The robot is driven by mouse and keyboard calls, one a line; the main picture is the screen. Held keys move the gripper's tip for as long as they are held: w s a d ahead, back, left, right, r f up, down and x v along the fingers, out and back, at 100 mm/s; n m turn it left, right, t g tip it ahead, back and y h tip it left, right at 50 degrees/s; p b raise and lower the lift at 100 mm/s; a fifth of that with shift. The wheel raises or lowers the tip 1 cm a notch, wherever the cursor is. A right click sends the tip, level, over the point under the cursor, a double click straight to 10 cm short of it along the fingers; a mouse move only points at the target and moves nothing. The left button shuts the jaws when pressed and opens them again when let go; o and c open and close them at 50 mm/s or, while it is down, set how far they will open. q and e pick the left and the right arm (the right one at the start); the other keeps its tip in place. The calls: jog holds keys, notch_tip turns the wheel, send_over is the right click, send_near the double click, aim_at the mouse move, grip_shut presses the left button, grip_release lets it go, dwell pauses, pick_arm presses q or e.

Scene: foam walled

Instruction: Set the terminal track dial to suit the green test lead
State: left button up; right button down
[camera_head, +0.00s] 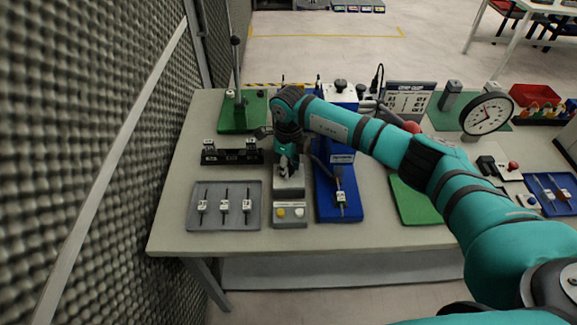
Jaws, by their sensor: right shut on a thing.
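My right gripper (288,172) points down over a grey control unit (290,194) in the middle of the table. It is shut on what looks like the dial, which the fingers mostly hide, so its setting cannot be read. A blue press (341,160) stands just right of the unit, with a dark lead with a white tag (341,198) on its blue base. A grey tray (214,215) at the left holds three similar tagged leads; none shows as clearly green. A chart board (408,100) stands at the back, too small to read. My left gripper is out of view.
A yellow and a white button (290,212) are at the unit's front. A black fixture (231,153) and a green-based stand (237,118) are at the left. A dial clock (487,114) and a red bin (537,100) are at the right. A foam wall borders the left.

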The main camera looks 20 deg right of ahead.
jog(key=shift+m, duration=0.3)
jog(key=m+b, duration=0.2)
jog(key=m, duration=0.1)
jog(key=shift+m, duration=0.4)
jog(key=shift+m+b, duration=0.6)
jog(key=shift+m, duration=1.6)
jog(key=c, duration=0.9)
grip_release()
jog(key=shift+c, duration=0.2)
notch_tip(320, 180, up, 12)
